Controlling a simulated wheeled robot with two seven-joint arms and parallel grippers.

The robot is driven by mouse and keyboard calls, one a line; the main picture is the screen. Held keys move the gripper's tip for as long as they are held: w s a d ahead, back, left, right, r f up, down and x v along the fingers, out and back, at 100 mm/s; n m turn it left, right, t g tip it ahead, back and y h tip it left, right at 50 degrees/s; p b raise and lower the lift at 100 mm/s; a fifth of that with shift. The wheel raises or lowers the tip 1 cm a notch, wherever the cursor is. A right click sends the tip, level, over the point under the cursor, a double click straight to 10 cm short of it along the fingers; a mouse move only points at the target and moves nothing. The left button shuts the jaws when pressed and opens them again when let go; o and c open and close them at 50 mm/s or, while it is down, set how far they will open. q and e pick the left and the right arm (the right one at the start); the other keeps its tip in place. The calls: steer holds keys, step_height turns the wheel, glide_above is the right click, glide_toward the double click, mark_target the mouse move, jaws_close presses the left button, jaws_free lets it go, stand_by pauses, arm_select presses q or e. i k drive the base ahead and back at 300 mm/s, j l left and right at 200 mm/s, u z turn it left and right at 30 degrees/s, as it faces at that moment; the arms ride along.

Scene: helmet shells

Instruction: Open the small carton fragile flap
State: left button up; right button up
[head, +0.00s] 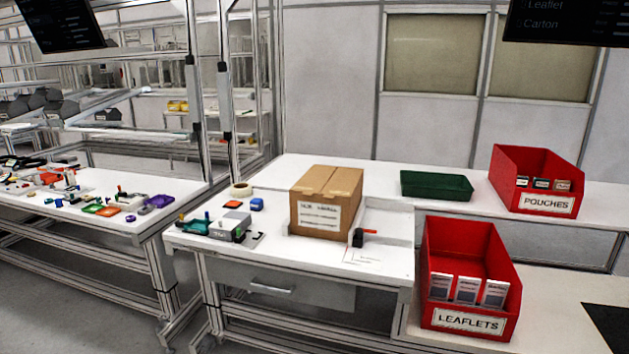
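A brown cardboard carton (325,203) stands upright on the white workbench in the middle of the head view. Its top looks closed, with a seam and a lighter strip across the top panels. A white printed label (319,216) is on its front face; the text is too small to read surely. I cannot make out a fragile mark or a separate flap. Neither of my grippers is in view.
Red bins marked POUCHES (548,205) and LEAFLETS (470,321) stand right. Another cluttered bench (140,226) is left.

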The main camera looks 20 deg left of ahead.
mark_target(313, 180)
steer(key=i+j, duration=0.25)
steer(key=j, duration=0.2)
steer(key=i+j+u, duration=0.15)
steer(key=j, duration=0.35)
steer(key=i+j, duration=0.35)
steer(key=j+u, duration=0.05)
steer(key=j, duration=0.05)
